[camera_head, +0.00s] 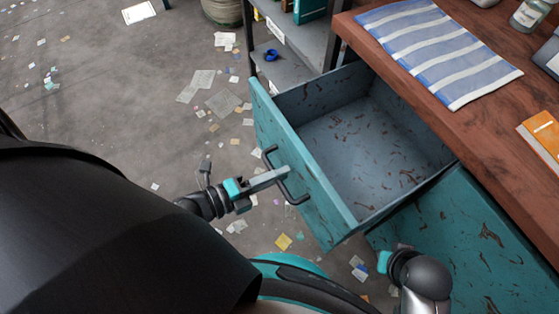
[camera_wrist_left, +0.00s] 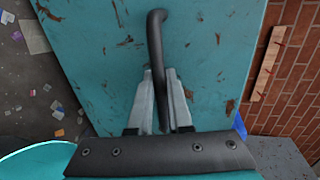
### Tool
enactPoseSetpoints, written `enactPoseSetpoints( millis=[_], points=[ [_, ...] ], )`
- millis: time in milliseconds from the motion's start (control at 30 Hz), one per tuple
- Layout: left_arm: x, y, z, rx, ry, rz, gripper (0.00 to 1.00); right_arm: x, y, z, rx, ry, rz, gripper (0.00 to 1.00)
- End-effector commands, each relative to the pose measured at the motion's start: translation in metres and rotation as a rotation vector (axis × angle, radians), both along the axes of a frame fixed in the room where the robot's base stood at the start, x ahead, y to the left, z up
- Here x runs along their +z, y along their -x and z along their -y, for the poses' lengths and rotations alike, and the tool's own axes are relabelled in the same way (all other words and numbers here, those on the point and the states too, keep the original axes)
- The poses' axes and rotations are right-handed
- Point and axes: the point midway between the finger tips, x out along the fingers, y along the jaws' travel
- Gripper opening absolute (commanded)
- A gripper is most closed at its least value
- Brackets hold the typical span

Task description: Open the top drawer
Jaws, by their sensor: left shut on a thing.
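The top drawer (camera_head: 352,150) is a worn teal drawer, pulled well out of the cabinet (camera_head: 470,235); its inside is bare apart from rusty marks. Its dark bar handle (camera_head: 296,199) is on the front panel. My left gripper (camera_head: 280,174) is shut on the handle, and in the left wrist view the two grey fingers (camera_wrist_left: 162,98) sit on either side of the handle (camera_wrist_left: 156,45). My right arm's end shows at the lower right, in front of the cabinet; its fingers are not clearly visible.
A wooden worktop (camera_head: 420,85) above the cabinet holds a striped blue cloth (camera_head: 437,45), an orange booklet (camera_head: 545,135) and a jar (camera_head: 530,14). A grey shelf (camera_head: 285,70) with a blue tape roll (camera_head: 271,55) stands behind the drawer. Papers (camera_head: 223,102) litter the floor.

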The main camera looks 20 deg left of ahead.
Motion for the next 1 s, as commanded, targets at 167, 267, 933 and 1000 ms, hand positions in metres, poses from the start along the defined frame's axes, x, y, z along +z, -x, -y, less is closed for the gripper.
enactPoseSetpoints(
  millis=[167,267,933,1000],
  points=[
    [0.0,-0.001,0.0,0.0,0.001,0.001,0.27,0.0,0.0,0.0,0.0,-0.001,0.0,0.0],
    [0.0,-0.001,0.0,0.0,0.001,0.001,0.39,0.0,0.0,0.0,0.0,-0.001,0.0,0.0],
    [0.002,0.006,-0.004,0.001,-0.001,-0.001,0.46,0.003,-0.002,0.0,-0.001,-0.002,0.007,0.0],
    [0.004,0.013,-0.009,0.001,-0.003,-0.003,0.46,-0.003,-0.001,0.001,-0.001,0.001,-0.001,0.0]
  ],
)
